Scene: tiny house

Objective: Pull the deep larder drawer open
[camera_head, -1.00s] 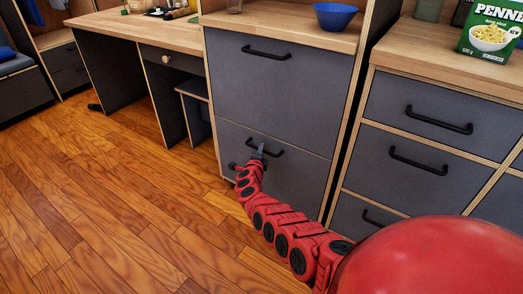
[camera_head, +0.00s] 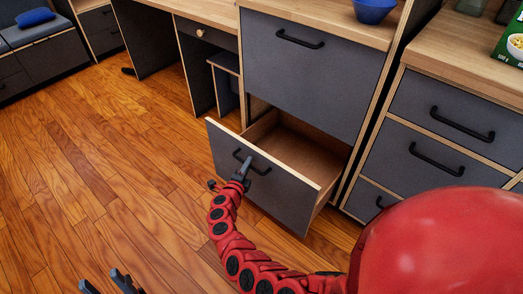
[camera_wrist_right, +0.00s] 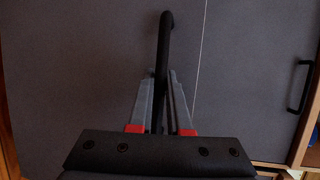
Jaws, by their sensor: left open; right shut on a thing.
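The deep larder drawer (camera_head: 262,185) is the lower grey drawer of the middle cabinet. It stands well out from the cabinet, and its wooden inside shows empty in the part I can see. My right gripper (camera_head: 243,169) is shut on the drawer's black bar handle (camera_head: 262,168). In the right wrist view the gripper's fingers (camera_wrist_right: 165,90) close around the black handle (camera_wrist_right: 162,50), in front of the grey drawer front. My left gripper (camera_head: 106,283) is open and empty at the bottom left of the head view, over the floor.
Above the drawer is a closed grey front (camera_head: 300,75) with a black handle. A closed drawer unit (camera_head: 440,125) stands to the right and a desk (camera_head: 190,10) to the left. A blue bowl (camera_head: 374,10) is on the counter. The wooden floor (camera_head: 120,180) at left is clear.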

